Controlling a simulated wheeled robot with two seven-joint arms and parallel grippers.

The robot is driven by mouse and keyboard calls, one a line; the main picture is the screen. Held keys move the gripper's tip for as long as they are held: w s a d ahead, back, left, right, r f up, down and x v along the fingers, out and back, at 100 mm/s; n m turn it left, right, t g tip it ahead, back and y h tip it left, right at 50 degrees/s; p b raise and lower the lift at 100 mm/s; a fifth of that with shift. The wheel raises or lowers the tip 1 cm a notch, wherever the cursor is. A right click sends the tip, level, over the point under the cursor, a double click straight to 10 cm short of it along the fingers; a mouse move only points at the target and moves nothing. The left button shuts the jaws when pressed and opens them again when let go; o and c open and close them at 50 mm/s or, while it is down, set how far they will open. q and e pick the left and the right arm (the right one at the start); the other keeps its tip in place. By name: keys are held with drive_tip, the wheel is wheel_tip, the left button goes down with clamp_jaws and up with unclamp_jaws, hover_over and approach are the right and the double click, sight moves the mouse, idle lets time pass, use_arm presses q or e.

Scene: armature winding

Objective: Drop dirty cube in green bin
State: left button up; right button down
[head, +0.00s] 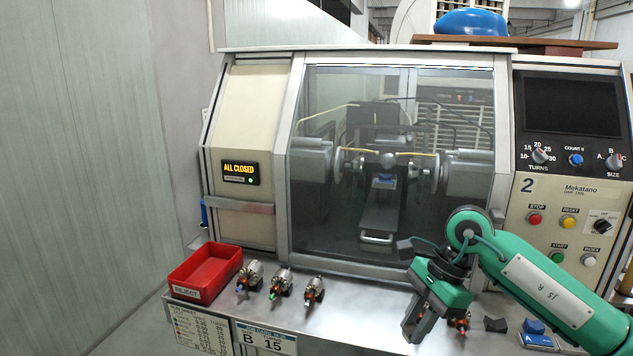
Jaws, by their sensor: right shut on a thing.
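No green bin and no cube that I can make out is in view. My right gripper (436,312) comes in from the right on a green arm and points down over the front shelf of the winding machine. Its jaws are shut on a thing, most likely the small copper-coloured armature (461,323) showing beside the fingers. The fingers hide part of it. My left gripper is not in view.
A red bin (203,272) labelled REJECT stands at the shelf's left end. Beside it are three armatures (281,282). A blue-topped block (535,328) sits at right. The machine's clear door (345,225) is closed; the panel reads ALL CLOSED. The mid-shelf is clear.

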drive_tip(key=s+d+f+n+g+h, duration=0.1)
drive_tip(key=s+d+f+n+h, duration=0.1)
drive_tip(key=s+f+n, duration=0.2)
drive_tip(key=s+d+f+n+g+h, duration=0.1)
drive_tip(key=s+f+n, duration=0.4)
drive_tip(key=f+n, duration=0.5)
drive_tip(key=shift+d+f+n+g+h, duration=0.35)
drive_tip(key=shift+f+g+h, duration=0.25)
drive_tip(key=shift+f, duration=0.25)
